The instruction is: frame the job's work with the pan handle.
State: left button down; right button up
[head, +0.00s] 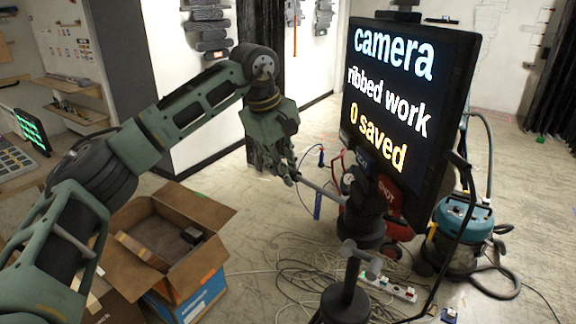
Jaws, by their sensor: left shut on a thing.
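A black monitor (405,110) on a stand reads "camera", "ribbed work" and "0 saved". Below it sits a dark camera head with a red part (388,197). The pan handle (322,190) is a thin grey rod slanting from this head out to the left. My left gripper (291,176) comes in from the left and is shut on the outer end of the handle. Its fingers hide that end. My right gripper is out of view.
An open cardboard box (170,245) stands on the floor below my left arm. Tangled cables (285,270) and a power strip (388,287) lie around the stand. A blue vacuum cleaner (460,235) stands at the right. Dark reliefs (207,28) hang on the back wall.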

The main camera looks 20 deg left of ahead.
pick_arm(q)
jog(key=shift+r, duration=0.1)
jog(key=c, duration=1.6)
grip_release()
jog(key=shift+s, duration=0.1)
jog(key=shift+o, duration=0.2)
jog(key=v, duration=1.2)
